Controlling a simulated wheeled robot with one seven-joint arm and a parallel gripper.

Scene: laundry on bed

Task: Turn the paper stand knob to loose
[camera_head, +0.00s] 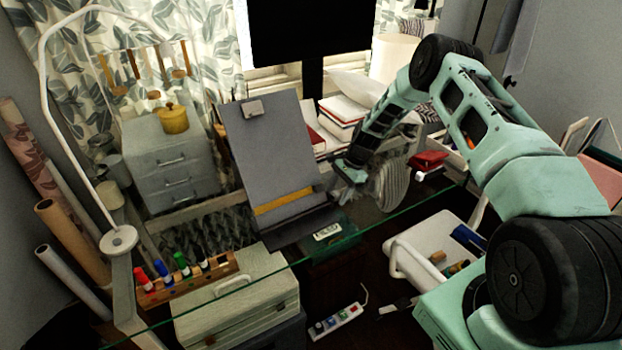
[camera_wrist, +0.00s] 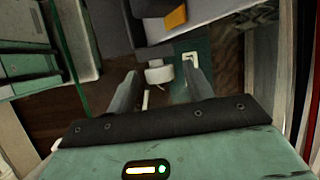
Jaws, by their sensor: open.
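The paper stand (camera_head: 262,145) is a tilted dark grey board with a clip at its top and a yellow strip across its lower part. Its lower part and the yellow strip (camera_wrist: 176,16) show at the top of the wrist view. A small pale knob (camera_wrist: 159,75) shows below the stand there, between my finger tips. I cannot pick out the knob in the head view. My gripper (camera_head: 348,174) is beside the stand's lower right side. Its two fingers are apart and point toward the knob; I see no contact with it.
The stand is on a glass desk (camera_head: 385,225). Books (camera_head: 342,117) lie behind my gripper, and a red box (camera_head: 430,160) is to its right. A grey drawer unit (camera_head: 170,160) and a marker rack (camera_head: 187,275) are on the left.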

